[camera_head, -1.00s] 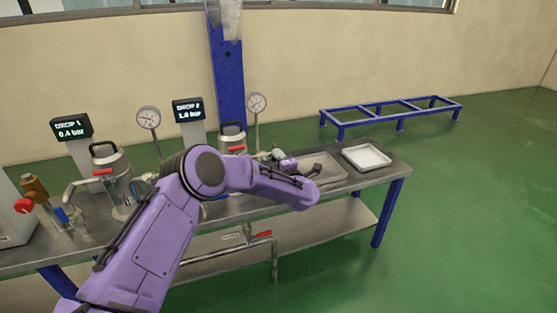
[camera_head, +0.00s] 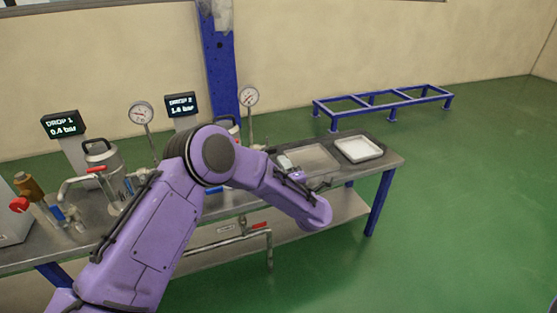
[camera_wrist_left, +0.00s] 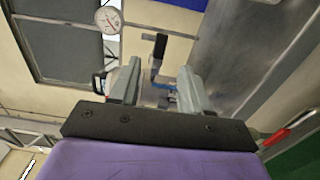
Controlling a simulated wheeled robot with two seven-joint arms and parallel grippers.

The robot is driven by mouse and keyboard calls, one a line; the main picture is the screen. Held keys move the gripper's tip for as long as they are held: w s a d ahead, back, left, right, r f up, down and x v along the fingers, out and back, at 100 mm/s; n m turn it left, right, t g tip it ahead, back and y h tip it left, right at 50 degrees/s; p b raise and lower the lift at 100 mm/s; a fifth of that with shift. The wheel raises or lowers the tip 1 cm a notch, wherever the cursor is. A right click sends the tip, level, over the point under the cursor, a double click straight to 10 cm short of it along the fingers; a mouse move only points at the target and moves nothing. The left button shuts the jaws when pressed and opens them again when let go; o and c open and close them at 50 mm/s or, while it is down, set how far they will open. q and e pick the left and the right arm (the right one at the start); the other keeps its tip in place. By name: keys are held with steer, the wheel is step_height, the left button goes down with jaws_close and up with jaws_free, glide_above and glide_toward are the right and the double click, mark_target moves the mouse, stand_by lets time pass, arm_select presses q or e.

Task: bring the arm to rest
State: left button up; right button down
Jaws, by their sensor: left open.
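My left arm, purple with a dark elbow ring, reaches in from the lower left in the head view and bends over the steel bench. Its gripper (camera_head: 285,163) is small and partly hidden there, near the metal tray. In the left wrist view the two grey fingers of my left gripper (camera_wrist_left: 158,88) stand apart with nothing held between them. A dark upright handle and a blue part show beyond the fingers. My right gripper is not in view.
The steel bench (camera_head: 375,178) bears a lidded metal pot (camera_head: 103,167), a shallow metal tray (camera_head: 322,157) and a white tray (camera_head: 358,149). My arm covers most of a second pot. Green floor (camera_head: 460,220) is open at right.

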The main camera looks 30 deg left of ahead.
arm_select(q)
steer(key=shift+s+d, duration=0.1)
steer(key=shift+s, duration=0.05)
stand_by(0.3)
steer(key=s+d+f+m+h, duration=0.3)
steer(key=s+f+m+h, duration=0.2)
steer(key=s+f+m, duration=0.4)
steer(key=s+d+f+m+h, duration=0.2)
steer(key=s+f+m+h, duration=0.3)
steer(key=f, duration=0.5)
steer(key=s+a+f+m+g, duration=0.1)
steer(key=s+f+m+g, duration=0.5)
steer(key=s, duration=0.8)
steer(key=s+a+f+m+g+p, duration=0.1)
steer(key=s+a, duration=0.1)
steer(key=s, duration=0.6)
steer(key=s+a+f+g, duration=0.1)
steer(key=s+a+g, duration=0.1)
steer(key=s, duration=0.6)
step_height(320, 180, up, 20)
steer(key=w+p, duration=0.1)
steer(key=p, duration=1.9)
